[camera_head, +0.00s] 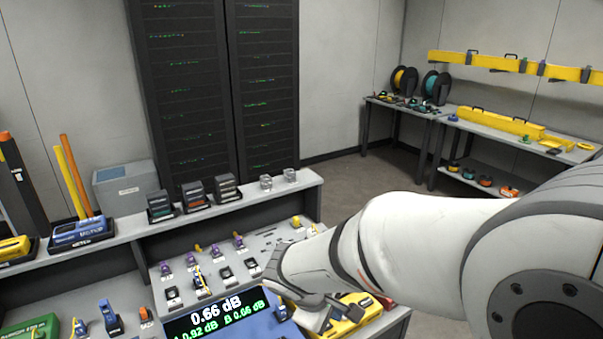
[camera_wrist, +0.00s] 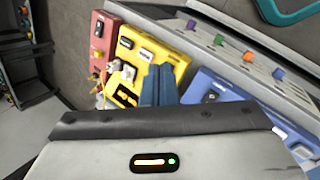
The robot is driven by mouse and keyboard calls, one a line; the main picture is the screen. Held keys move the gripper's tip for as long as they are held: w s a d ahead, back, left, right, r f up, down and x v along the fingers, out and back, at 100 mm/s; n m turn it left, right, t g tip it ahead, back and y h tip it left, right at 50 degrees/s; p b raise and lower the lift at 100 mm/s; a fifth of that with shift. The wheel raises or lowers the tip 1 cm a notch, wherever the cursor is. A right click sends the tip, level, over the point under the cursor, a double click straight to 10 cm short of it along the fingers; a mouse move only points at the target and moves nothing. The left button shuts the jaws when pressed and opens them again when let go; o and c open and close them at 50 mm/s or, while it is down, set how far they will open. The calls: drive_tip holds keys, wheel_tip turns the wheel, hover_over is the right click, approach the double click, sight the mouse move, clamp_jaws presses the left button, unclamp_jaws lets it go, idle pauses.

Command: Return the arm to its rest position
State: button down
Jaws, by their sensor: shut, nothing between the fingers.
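My white arm (camera_head: 420,240) reaches in from the right of the head view, over the front of the workbench. My gripper shows in the wrist view as two blue fingers (camera_wrist: 158,85) lying side by side, shut with nothing between them. Behind the fingers is a yellow device (camera_wrist: 150,58), with a red device (camera_wrist: 103,45) to its left and a blue device (camera_wrist: 235,100) to its right. In the head view the arm covers part of the yellow device (camera_head: 350,318), and the fingertips cannot be made out there.
A display (camera_head: 215,318) reading 0.66 dB stands left of the arm's end. A sloped panel (camera_head: 262,240) with small coloured connectors lies behind it. Dark racks (camera_head: 215,90) stand at the back. Side tables (camera_head: 480,125) with spools are at the right. Open floor (camera_head: 350,180) lies between.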

drive_tip(key=s+d+r+m+y, duration=0.4)
drive_tip(key=s+d+r+m, duration=0.2)
drive_tip(key=s+d+m, duration=0.2)
drive_tip(key=s+m, duration=0.2)
drive_tip(key=m, duration=0.1)
drive_tip(key=shift+s+d+r+g+y, duration=0.3)
drive_tip(key=shift+s+d+r+g, duration=0.05)
drive_tip(key=shift+d+g, duration=0.05)
drive_tip(key=shift+a, duration=0.1)
idle(0.5)
